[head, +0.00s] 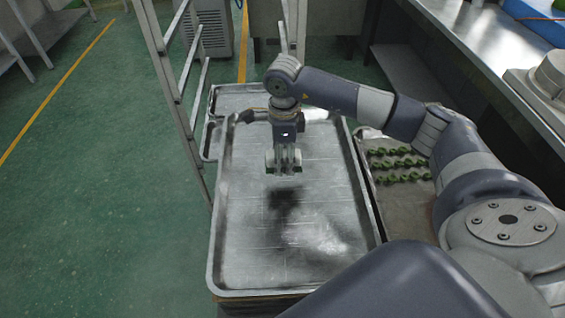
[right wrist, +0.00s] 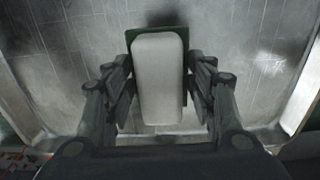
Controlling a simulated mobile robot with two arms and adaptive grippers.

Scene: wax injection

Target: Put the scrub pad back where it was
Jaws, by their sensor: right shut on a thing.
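My right gripper (head: 284,172) is shut on the scrub pad, above the metal tray (head: 232,270). In the right wrist view the scrub pad (right wrist: 158,80) has a pale, rounded block on top and a dark green layer under it. The right gripper's fingers (right wrist: 158,95) press on its two long sides. In the head view only small white and green parts of the pad show at the fingertips. A gap between the pad and the tray seems to show, but its height is hard to judge. My left gripper is not in view.
A second tray (head: 410,200) with rows of green pieces (head: 400,163) lies to the right. A metal rack frame (head: 165,75) stands at the left of the tray. A steel bench (head: 470,50) runs along the right. The tray's front half is bare, with dark smudges.

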